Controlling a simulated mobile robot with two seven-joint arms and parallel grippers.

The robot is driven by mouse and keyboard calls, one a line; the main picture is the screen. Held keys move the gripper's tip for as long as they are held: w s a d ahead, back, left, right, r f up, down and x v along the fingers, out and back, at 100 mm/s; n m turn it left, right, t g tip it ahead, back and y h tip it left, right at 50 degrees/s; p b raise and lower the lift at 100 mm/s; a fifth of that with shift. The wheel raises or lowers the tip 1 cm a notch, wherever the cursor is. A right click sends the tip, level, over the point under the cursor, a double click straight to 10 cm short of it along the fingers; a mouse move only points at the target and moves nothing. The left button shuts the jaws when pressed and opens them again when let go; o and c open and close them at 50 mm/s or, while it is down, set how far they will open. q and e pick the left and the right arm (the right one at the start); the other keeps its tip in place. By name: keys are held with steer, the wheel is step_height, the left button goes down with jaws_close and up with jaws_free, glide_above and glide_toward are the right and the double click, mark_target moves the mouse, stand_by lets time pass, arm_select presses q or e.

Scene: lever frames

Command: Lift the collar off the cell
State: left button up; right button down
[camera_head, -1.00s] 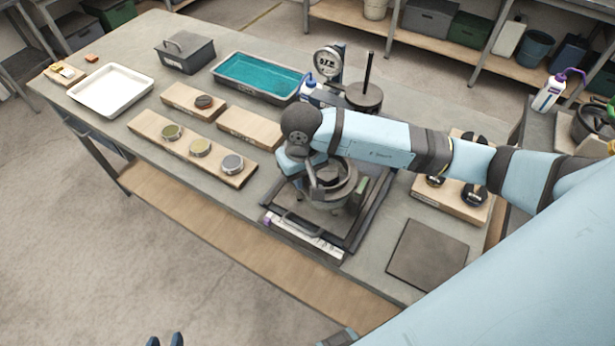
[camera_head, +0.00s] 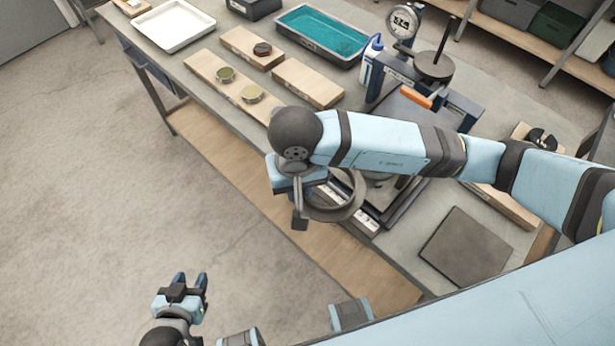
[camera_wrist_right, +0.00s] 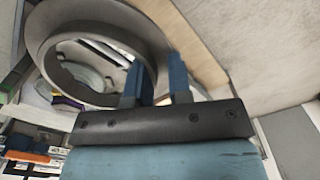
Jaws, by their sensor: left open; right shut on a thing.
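The collar is a dark grey flanged ring (camera_head: 335,214), held in the air by my right gripper (camera_head: 301,208) near the front edge of the bench. In the right wrist view, the blue fingers (camera_wrist_right: 159,76) are shut on the wall of the collar (camera_wrist_right: 112,12), one inside the ring and one outside. The cell (camera_head: 382,181) stands behind and to the right, mostly hidden by my right arm; the collar is apart from it. My left gripper (camera_head: 190,284) is open and empty, low over the floor in front of the bench.
A loading frame with an orange handle (camera_head: 416,97) and a round dial (camera_head: 403,22) stand behind my right arm. A teal-filled tray (camera_head: 318,62), wooden boards (camera_head: 307,83) and a white tray (camera_head: 173,26) are at the back left. A dark mat (camera_head: 467,246) lies at the right.

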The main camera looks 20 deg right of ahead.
steer(key=shift+r+p, duration=0.6)
steer(key=shift+r, duration=1.5)
